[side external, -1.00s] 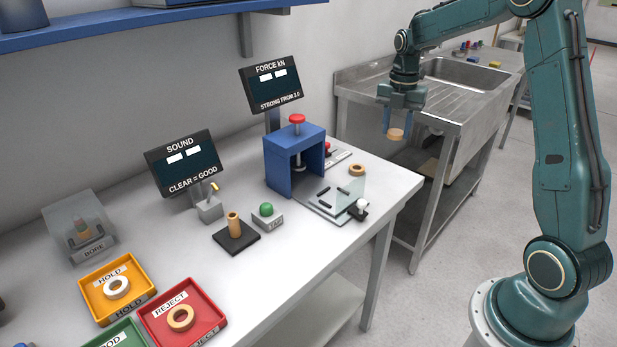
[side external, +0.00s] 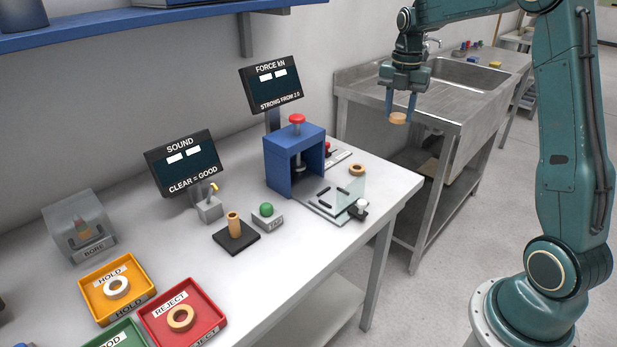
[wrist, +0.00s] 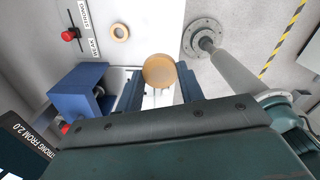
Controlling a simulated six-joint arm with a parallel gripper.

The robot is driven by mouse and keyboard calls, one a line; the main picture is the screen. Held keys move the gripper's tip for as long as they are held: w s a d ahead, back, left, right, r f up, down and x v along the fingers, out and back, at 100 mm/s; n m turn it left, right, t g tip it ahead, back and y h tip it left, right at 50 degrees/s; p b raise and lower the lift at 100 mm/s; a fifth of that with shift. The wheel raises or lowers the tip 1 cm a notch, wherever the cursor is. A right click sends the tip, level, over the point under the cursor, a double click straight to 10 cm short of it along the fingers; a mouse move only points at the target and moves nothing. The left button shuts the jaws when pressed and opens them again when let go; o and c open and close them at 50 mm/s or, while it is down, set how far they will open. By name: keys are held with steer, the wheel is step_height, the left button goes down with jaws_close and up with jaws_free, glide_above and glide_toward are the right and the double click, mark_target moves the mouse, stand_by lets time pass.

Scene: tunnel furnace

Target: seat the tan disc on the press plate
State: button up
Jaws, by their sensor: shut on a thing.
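The tan disc (side external: 397,119) is held between the fingertips of my gripper (side external: 400,112), in the air to the right of the bench and in front of the sink unit. In the wrist view the disc (wrist: 159,70) sits between the two dark fingers (wrist: 160,85) and its round face shows. My gripper is shut on it. The blue press (side external: 295,160) with its red knob stands at the right end of the bench, well to the left of the disc. The press plate is at most partly visible under the press frame; I cannot make it out clearly.
A clear guard panel (side external: 351,195) and a base with black bars stand in front of the press. A tan ring (side external: 356,169) lies right of the press. The HOLD tray (side external: 117,287) and REJECT tray (side external: 182,317) each hold a ring. The sink unit (side external: 450,110) stands behind.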

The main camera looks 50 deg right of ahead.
steer(key=shift+a, duration=0.1)
steer(key=w+a+f, duration=0.2)
steer(key=a+f, duration=0.1)
steer(key=a, duration=0.2)
steer(key=w+a+f, duration=0.2)
steer(key=a+f, duration=0.2)
steer(key=a, duration=0.1)
steer(key=w+a+f, duration=0.2)
steer(key=a+f, duration=0.2)
steer(key=a, duration=0.2)
steer(key=shift+f, duration=0.25)
steer(key=shift+f, duration=0.1)
steer(key=shift+d+f, duration=0.1)
steer(key=shift+f, duration=1.55)
steer(key=shift+f, duration=0.15)
steer(key=shift+f, duration=1.1)
